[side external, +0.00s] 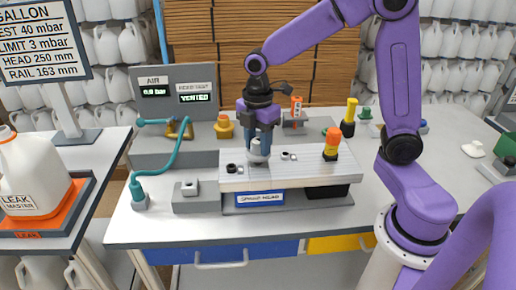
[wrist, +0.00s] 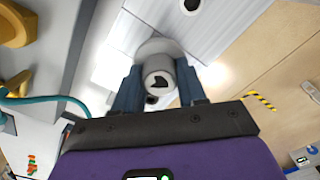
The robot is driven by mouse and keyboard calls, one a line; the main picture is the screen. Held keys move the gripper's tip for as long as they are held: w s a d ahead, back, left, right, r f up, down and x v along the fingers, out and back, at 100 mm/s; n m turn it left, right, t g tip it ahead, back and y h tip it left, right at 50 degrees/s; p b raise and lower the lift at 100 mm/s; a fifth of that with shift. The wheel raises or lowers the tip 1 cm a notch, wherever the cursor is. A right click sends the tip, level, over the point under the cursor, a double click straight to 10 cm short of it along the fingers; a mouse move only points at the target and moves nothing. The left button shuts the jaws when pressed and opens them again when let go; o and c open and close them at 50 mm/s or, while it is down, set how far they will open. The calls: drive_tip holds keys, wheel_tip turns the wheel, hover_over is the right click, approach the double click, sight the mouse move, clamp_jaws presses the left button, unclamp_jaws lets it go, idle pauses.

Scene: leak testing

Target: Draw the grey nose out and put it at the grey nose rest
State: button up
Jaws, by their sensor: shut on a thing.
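The grey nose (side external: 258,155) is a short, pale grey cylinder, upright between my fingers over the silver rail (side external: 300,173). My gripper (side external: 260,145) points down with its blue-grey fingers shut on it. In the wrist view the grey nose (wrist: 157,68) shows a dark opening in its end, between the two fingers (wrist: 157,88). I cannot tell whether its lower end still sits in the rail or is clear of it. A low grey block (side external: 190,189) stands left of the rail; I cannot tell whether it is the grey nose rest.
A yellow part (side external: 349,117) and an amber part (side external: 223,127) stand behind. A teal hose (side external: 177,155) curves at left, below the gauge panel (side external: 178,95). The bench's front left is clear.

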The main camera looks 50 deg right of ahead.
drive_tip(key=s+d+r, duration=0.1)
drive_tip(key=s+r, duration=0.9)
drive_tip(key=s, duration=0.4)
drive_tip(key=shift+d+r, duration=0.35)
